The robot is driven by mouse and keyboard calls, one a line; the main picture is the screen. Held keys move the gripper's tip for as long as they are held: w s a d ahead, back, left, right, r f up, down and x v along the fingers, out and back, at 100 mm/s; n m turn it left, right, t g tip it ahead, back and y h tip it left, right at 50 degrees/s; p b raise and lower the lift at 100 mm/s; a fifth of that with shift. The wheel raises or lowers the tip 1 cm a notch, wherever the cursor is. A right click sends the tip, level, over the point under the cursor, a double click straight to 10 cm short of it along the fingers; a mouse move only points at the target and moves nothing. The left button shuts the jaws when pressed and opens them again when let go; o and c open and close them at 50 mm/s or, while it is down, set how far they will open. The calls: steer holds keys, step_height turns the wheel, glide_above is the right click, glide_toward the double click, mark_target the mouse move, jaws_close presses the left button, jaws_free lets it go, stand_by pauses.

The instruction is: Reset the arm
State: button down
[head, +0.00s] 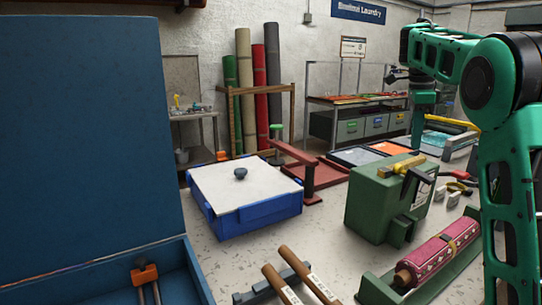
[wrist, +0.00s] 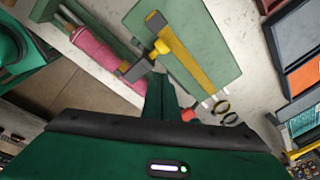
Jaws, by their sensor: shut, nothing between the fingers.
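My arm, in green and black, reaches in from the right of the head view and bends over. In the wrist view my gripper (wrist: 157,80) shows as dark green fingers closed together, with nothing held. Below it in the wrist view, the green box (wrist: 205,25) carries a yellow-handled tool (wrist: 185,50). The fingers appear apart from the box and tool, though the height gap is hard to judge. The box also stands at centre right in the head view (head: 375,205).
A pink rolled rug (head: 440,250) lies in a green cradle at front right. A blue bin with a white top (head: 245,220) stands at centre left. A red press frame (head: 315,180) is behind it. A large blue lid (head: 90,130) blocks the left.

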steer(key=s+d+f+n, duration=0.2)
steer(key=s+f+n, duration=0.2)
steer(key=s, duration=0.8)
steer(key=s+d+f+n, duration=0.2)
steer(key=s+f+n, duration=0.2)
steer(key=s, duration=0.7)
steer(key=s+a+f+n+y, duration=0.1)
steer(key=s+a+f+n, duration=0.2)
steer(key=s+f, duration=0.4)
steer(key=s+a+f+n, duration=0.4)
steer(key=s+f+n, duration=0.1)
steer(key=s, duration=0.8)
steer(key=shift+s+a+f+g+y, duration=0.2)
steer(key=shift+f+g+y, duration=0.2)
steer(key=shift+f, duration=0.45)
steer(key=shift+w+f, duration=0.25)
steer(key=shift+w, duration=0.35)
